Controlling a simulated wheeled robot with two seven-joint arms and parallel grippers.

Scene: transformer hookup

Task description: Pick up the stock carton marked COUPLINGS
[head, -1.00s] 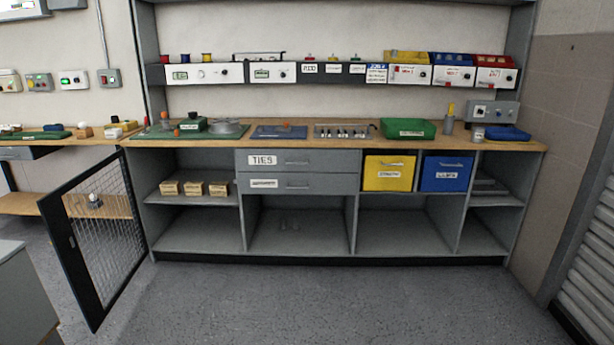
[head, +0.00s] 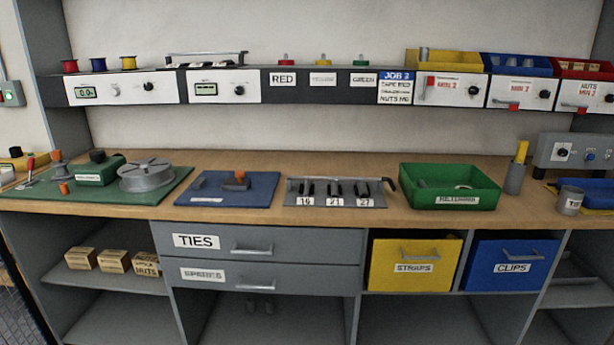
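Three small tan cartons stand in a row on the left shelf under the workbench, in the head view. They are the left carton (head: 82,258), the middle carton (head: 114,261) and the right carton (head: 146,263). The right one has a label that seems to end in NUTS. The labels of the other two are too small to read, so I cannot tell which is marked COUPLINGS. Neither of my grippers is in view.
The wooden worktop (head: 330,212) carries a green mat (head: 40,197), a blue mat (head: 205,195) and a green bin (head: 450,187). Right of the cartons are grey drawers (head: 310,245), a yellow STRAPS bin (head: 412,280) and a blue CLIPS bin (head: 508,282).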

